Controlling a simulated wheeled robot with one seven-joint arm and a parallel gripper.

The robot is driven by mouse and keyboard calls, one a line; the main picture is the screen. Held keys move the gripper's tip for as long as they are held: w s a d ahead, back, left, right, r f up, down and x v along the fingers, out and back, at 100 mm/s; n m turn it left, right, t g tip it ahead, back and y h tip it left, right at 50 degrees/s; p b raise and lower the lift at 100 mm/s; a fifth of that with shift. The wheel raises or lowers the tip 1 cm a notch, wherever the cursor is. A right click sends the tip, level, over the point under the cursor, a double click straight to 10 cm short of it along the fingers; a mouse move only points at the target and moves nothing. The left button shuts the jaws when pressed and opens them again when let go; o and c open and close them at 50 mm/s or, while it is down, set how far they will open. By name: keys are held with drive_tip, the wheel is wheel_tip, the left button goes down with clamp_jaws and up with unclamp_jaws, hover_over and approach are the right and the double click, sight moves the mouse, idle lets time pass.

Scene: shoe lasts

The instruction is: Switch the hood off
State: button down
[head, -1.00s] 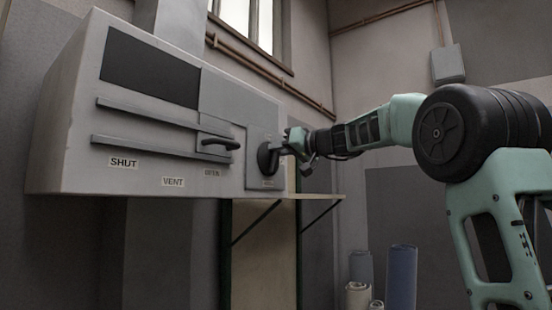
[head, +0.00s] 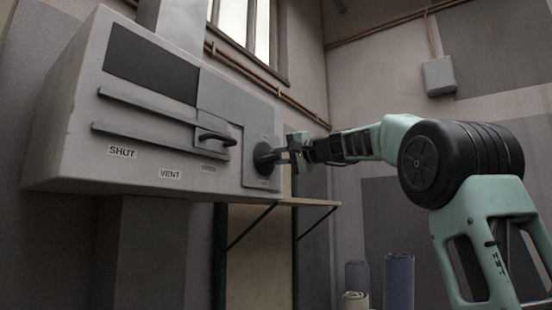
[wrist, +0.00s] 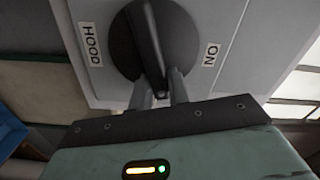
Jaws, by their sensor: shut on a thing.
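The hood's control is a dark round knob (head: 262,155) with a raised bar, on the right end of the grey hood housing (head: 58,140). In the wrist view the knob (wrist: 122,45) has its bar running from top to bottom, slightly slanted. A HOOD label (wrist: 94,44) is left of it and an ON label (wrist: 211,55) right of it; the bar lies between them. My gripper (head: 287,151) reaches in from the right. In the wrist view my gripper (wrist: 161,88) is shut on the near end of the bar, one finger on each side.
Left of the knob, the housing has a dark panel (head: 150,70), slide rails and a black handle (head: 215,138), with SHUT (head: 122,152) and VENT (head: 170,174) labels. A shelf (head: 308,202) juts out below the knob. Rolls (head: 398,280) stand on the right.

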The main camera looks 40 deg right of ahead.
drive_tip(key=shift+d+f+m, duration=0.1)
drive_tip(key=shift+f+m, duration=0.15)
drive_tip(key=shift+m, duration=0.6)
drive_tip(key=shift+f+m, duration=0.2)
drive_tip(key=shift+m, duration=0.65)
drive_tip(key=shift+f, duration=0.1)
drive_tip(key=c, duration=1.3)
unclamp_jaws()
drive_tip(key=shift+c, duration=0.2)
drive_tip(key=b+v, duration=0.6)
drive_tip(key=v, duration=1.1)
drive_tip(key=shift+s, duration=0.2)
